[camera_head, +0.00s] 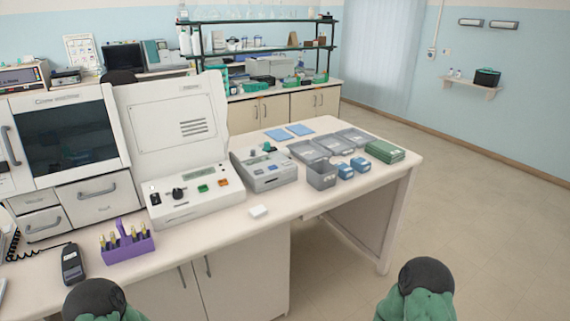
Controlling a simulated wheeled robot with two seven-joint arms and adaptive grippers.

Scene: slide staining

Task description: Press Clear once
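A white machine with a raised lid (172,115) stands on the bench. Its sloped control panel (178,212) carries a small display (199,177), a black knob (178,193), a green button (203,188) and an orange button (222,182). A smaller grey device (264,171) to its right also has a screen and small controls. The labels are too small to read, so I cannot tell which button is Clear. Parts of my two arms show at the bottom edge, away from the panels. Neither gripper is in view.
A purple rack (127,245) with several vials stands at the bench front, beside a dark handset (72,263). A small white block (258,211) lies before the machine. Grey trays (308,150), blue boxes (345,171) and a green box (385,151) are at right. Floor at right is clear.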

